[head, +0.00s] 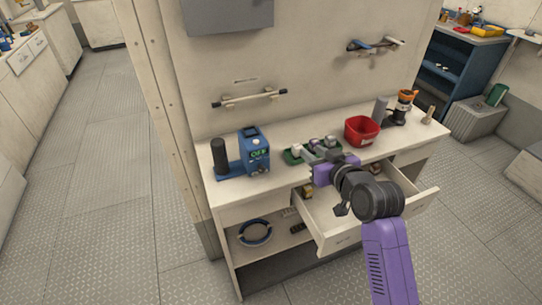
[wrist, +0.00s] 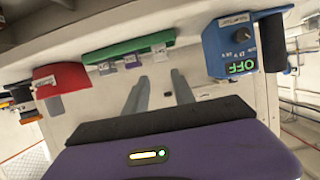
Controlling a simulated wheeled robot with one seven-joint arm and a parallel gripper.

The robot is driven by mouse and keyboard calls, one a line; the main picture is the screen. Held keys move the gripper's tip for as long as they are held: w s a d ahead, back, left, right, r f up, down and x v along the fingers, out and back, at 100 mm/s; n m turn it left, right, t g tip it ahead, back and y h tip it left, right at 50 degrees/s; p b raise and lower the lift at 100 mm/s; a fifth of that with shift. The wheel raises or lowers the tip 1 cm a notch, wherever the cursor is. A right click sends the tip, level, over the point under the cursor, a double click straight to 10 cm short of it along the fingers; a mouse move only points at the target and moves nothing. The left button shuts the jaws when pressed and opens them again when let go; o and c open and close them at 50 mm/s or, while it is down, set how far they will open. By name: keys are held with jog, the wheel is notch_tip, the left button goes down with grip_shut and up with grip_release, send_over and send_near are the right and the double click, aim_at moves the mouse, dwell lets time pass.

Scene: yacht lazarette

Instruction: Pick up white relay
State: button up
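A green tray (head: 291,158) on the counter holds several small blocks. A whitish block (head: 298,149) at its left side may be the white relay, but I cannot tell for sure. The wrist view looks upside down and shows the green tray (wrist: 128,50) with several small labelled grey-white blocks (wrist: 131,62). My gripper (head: 314,158) is at the tray's front edge in the head view and hides part of it. In the wrist view my gripper (wrist: 160,77) has its two grey fingers apart with nothing between them.
A blue device (head: 254,150) with a green display stands left of the tray, beside a black cylinder (head: 220,157). A red bin (head: 361,131) stands to the right. An open drawer (head: 335,226) juts out below my arm. An orange-topped tool (head: 404,104) stands farther right.

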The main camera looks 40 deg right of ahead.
aim_at(297, 151)
jog(key=shift+a+f, duration=0.25)
jog(key=shift+f, duration=0.25)
jog(key=shift+f+g, duration=0.2)
jog(key=shift+g, duration=0.1)
jog(key=shift+x, duration=0.9)
jog(key=shift+p+x, duration=0.5)
jog(key=shift+x, duration=2.35)
jog(key=shift+a+f, duration=0.1)
jog(key=shift+f, duration=0.05)
grip_shut()
